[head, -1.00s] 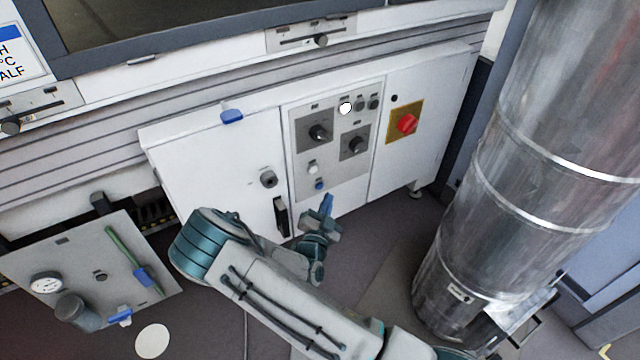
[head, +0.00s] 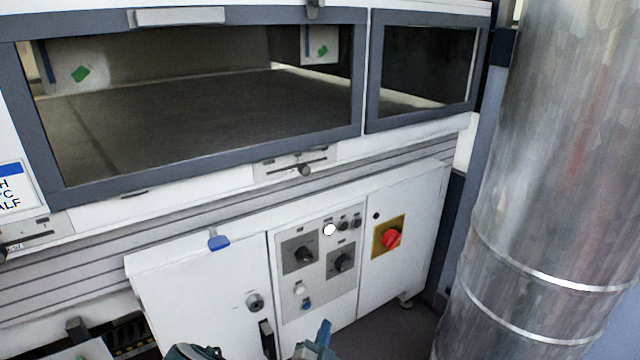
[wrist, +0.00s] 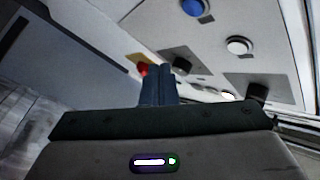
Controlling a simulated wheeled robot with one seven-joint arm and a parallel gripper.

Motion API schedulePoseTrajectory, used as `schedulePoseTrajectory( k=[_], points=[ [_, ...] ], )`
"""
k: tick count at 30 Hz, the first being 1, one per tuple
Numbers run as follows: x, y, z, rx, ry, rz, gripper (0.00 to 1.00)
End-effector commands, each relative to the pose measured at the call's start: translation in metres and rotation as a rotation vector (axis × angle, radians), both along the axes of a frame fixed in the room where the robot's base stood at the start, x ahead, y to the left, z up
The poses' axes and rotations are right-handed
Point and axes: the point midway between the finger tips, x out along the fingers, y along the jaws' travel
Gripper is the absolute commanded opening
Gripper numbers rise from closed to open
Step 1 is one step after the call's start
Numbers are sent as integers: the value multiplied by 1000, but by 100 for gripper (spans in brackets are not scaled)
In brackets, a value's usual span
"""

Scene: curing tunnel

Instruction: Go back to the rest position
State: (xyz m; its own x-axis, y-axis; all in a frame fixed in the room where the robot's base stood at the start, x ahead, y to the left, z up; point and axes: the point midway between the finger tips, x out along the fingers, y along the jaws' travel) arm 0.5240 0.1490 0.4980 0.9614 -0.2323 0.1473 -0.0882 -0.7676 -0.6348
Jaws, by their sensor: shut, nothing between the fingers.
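My gripper (head: 324,334) shows at the bottom edge of the head view, in front of the white control cabinet, below the blue button. Its blue fingers are together and hold nothing. In the wrist view the shut fingers (wrist: 159,84) point along the cabinet's front, with the control panel (wrist: 215,50) beside and beyond them. Whether the fingers touch the cabinet cannot be told. Most of my arm is below the head view's frame.
The control panel (head: 318,262) has dark knobs and a lit white lamp (head: 329,230). A red switch (head: 391,238) on a yellow plate is to its right. A large metal duct (head: 560,170) stands at the right. Tunnel windows (head: 200,100) are above. A black door handle (head: 267,338) is left of my gripper.

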Motion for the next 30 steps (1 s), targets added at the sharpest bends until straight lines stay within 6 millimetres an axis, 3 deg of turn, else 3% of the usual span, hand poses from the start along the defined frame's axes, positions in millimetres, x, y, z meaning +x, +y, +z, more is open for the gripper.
schedulePoseTrajectory(
  k=[8, 12, 18, 24, 30],
  points=[
    [-7, -74, 102, 510, -198, -347, 0],
    [-25, -115, 148, 807, -368, -548, 0],
    [-60, -160, 205, 1198, -675, -818, 0],
    [-101, -188, 256, 1536, -1058, -1062, 0],
    [-141, -199, 305, 1804, -1518, -1274, 0]
  ],
)
